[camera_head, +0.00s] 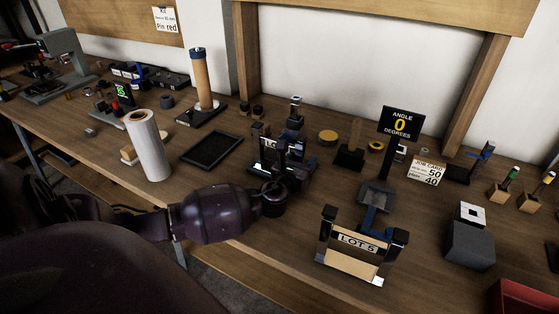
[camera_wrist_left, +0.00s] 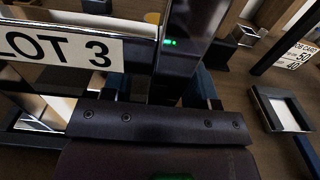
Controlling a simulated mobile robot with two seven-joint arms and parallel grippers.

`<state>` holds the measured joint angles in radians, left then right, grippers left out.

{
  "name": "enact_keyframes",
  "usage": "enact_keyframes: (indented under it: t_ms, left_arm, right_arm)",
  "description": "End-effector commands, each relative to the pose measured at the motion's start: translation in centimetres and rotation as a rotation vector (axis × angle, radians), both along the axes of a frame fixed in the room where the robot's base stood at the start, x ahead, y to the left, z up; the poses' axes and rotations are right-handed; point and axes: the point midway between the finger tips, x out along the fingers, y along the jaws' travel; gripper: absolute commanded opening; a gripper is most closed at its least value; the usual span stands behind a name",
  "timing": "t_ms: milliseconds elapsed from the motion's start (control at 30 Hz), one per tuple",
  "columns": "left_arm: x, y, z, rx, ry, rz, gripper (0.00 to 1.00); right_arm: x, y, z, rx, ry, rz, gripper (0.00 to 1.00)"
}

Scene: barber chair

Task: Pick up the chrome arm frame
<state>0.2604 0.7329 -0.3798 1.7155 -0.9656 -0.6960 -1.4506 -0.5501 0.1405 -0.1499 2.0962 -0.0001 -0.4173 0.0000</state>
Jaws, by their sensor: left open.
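A chrome frame with a white LOT 3 plate (camera_head: 270,169) and dark uprights stands mid-bench in the head view. The LOT 3 plate (camera_wrist_left: 60,48) fills the upper left of the left wrist view, with bright chrome edges beside it. A similar chrome frame with a LOT 5 plate (camera_head: 357,243) stands nearer the front edge. My left gripper (camera_head: 290,170) is open, close beside the LOT 3 frame's right side. In the wrist view a dark upright (camera_wrist_left: 190,35) with green lights stands just ahead of my gripper. Contact cannot be told. My right gripper is not in view.
A black tray (camera_head: 212,149), a white roll (camera_head: 149,145) and a tan column (camera_head: 201,80) stand left. The angle sign (camera_head: 400,123), a blue-grey holder (camera_head: 376,195) and a dark grey block (camera_head: 469,245) stand right. Little bench is free around my gripper.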

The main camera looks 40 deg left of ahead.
Motion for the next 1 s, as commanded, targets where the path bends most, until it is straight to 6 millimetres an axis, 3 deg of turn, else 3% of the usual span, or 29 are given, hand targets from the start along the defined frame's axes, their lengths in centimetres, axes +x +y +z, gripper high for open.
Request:
enact_keyframes:
  t_ms: [233, 567, 1000]
  left_arm:
    - [0.11, 0.06, 0.05, 0.000, 0.000, 0.000, 0.52]
    - [0.09, 0.05, 0.03, 0.000, 0.000, 0.000, 0.01]
    - [0.14, 0.05, 0.51, 0.001, -0.004, 0.000, 0.00]
  right_arm:
    - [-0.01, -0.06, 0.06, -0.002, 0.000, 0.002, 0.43]
    - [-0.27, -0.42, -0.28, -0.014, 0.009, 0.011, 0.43]
    - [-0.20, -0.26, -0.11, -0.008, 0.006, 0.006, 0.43]
